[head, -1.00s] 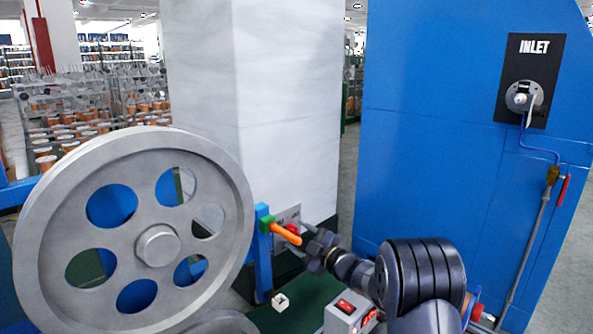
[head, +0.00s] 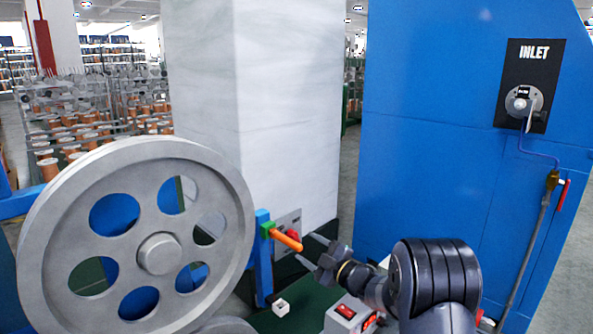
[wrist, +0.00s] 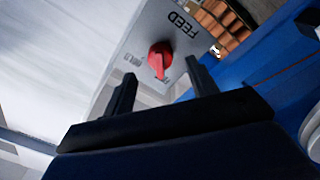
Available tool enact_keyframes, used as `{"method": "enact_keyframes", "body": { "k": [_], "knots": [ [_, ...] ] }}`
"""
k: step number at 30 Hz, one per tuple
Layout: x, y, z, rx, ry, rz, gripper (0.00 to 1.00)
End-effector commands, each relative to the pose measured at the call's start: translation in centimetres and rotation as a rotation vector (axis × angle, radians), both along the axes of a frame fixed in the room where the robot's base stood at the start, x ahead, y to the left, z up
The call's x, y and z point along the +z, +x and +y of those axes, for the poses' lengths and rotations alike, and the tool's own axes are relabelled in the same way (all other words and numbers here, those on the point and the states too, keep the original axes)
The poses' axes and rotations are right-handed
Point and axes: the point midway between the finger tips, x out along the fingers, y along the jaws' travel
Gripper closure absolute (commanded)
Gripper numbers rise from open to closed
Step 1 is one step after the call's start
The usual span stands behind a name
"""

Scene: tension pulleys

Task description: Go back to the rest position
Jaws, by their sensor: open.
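My gripper (head: 316,250) is at the lower middle of the head view, just right of the orange handle. In the wrist view my gripper (wrist: 157,84) shows two dark fingers spread apart with nothing between them. Beyond the fingertips is a red knob (wrist: 160,58) on a grey panel (wrist: 150,30) marked FEED. The knob (head: 293,236) also shows in the head view, partly behind the orange handle (head: 287,240). The gripper looks apart from the knob.
A large grey pulley wheel (head: 90,180) stands at the left. A white pillar (head: 290,110) is behind the handle. A blue cabinet (head: 430,130) with an INLET plate (head: 525,70) fills the right. A grey box with red switches (head: 347,312) sits below my arm.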

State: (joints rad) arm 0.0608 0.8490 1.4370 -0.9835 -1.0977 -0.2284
Motion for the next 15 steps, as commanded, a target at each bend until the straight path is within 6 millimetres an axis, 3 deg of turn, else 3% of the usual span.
{"method": "enact_keyframes", "body": {
  "k": [9,15],
  "knots": [
    [-0.3,-4.4,-4.3,-0.001,0.001,0.001,0.45],
    [-0.4,-1.1,-0.8,0.005,0.0,-0.004,0.45]
  ]
}}
